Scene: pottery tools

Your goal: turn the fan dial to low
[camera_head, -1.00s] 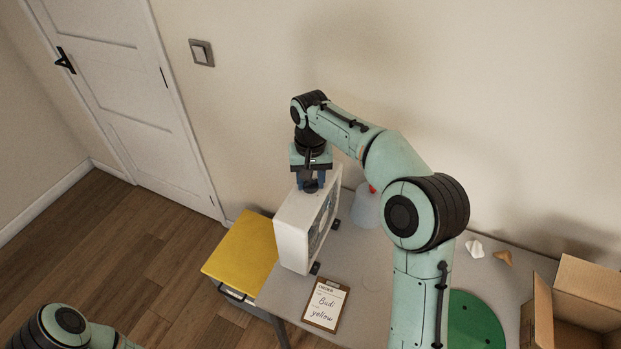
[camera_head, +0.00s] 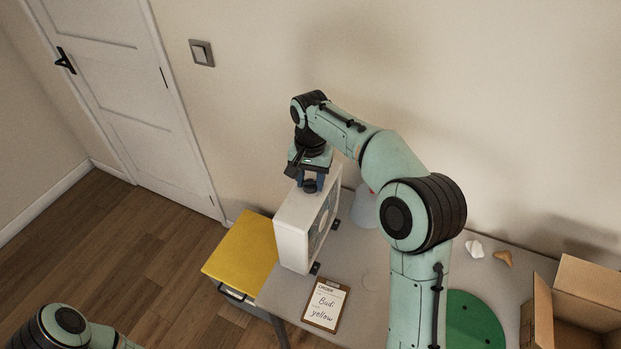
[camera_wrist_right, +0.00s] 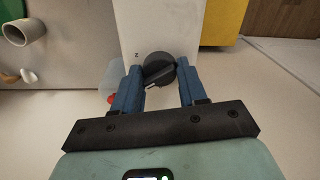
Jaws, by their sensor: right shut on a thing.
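The white box fan (camera_head: 293,228) stands upright on the left end of the grey table, its grille (camera_head: 322,218) facing right. Its black dial (camera_wrist_right: 158,70) is on top, with a pale pointer line across it. My right gripper (camera_head: 311,183) reaches down from above, and its blue fingers are shut on the dial, one on each side, in the right wrist view (camera_wrist_right: 160,82). A small mark, perhaps a letter, shows on the fan top beside the dial; other dial marks are hidden or too small to read. My left gripper is out of view; only part of that arm shows at the bottom left.
A clipboard (camera_head: 325,304) lies in front of the fan. A yellow-topped cabinet (camera_head: 243,249) stands left of the table. A translucent grey container (camera_head: 364,208) is behind my right arm. A green disc (camera_head: 472,322) and an open cardboard box (camera_head: 581,301) are at the right.

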